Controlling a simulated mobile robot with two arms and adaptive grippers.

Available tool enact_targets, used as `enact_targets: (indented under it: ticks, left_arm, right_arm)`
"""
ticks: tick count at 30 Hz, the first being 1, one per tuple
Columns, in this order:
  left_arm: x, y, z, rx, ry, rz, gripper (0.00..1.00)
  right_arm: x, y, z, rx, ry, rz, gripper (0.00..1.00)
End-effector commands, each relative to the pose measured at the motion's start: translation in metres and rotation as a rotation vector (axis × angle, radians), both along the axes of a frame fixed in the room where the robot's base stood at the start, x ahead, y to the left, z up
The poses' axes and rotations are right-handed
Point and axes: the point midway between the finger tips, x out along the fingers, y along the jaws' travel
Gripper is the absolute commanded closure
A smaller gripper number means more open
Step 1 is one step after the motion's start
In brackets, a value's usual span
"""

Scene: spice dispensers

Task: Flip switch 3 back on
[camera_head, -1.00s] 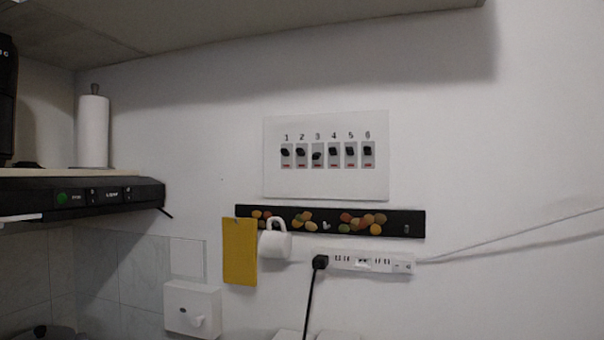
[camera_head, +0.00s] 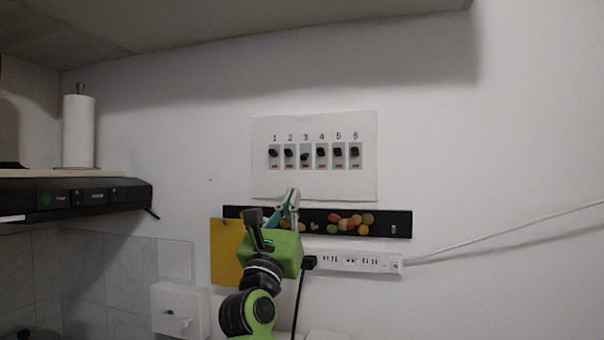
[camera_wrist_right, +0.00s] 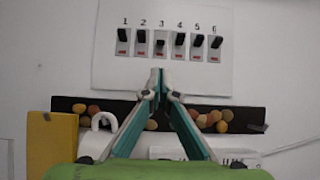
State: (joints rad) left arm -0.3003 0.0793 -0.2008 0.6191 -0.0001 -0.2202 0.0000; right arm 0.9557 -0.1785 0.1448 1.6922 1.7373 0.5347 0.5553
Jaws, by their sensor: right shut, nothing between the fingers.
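A white panel (camera_head: 360,185) on the wall carries a row of black switches numbered 1 to 6. Switch 3 (camera_head: 305,157) has its lever down, lower than the levers of the other switches, which are up. In the right wrist view switch 3 (camera_wrist_right: 160,44) is almost straight above the fingertips. My left gripper is not in view.
A black strip (camera_head: 385,222) with colored pieces hangs below the panel, and a yellow sheet (camera_head: 222,250) hangs at its left end. A white cup (camera_wrist_right: 104,122) hangs there too. A power strip (camera_head: 375,263) with a plugged black cord is lower. Wall right of the panel is clear.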

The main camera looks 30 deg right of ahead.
Motion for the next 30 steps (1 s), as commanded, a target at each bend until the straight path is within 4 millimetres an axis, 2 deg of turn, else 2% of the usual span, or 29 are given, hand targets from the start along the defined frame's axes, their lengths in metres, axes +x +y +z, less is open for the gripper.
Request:
enact_targets:
  ticks: [11, 22, 30]
  left_arm:
    - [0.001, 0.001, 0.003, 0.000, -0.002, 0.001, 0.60]
    - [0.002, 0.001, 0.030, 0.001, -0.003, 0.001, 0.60]
    - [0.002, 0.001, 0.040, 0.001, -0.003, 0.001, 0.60]
  right_arm:
    - [0.002, -0.003, 0.004, -0.002, 0.001, -0.001, 1.00]
    - [0.034, -0.041, 0.043, -0.004, 0.001, -0.004, 1.00]
    - [0.051, -0.059, 0.058, -0.004, 0.001, -0.002, 1.00]
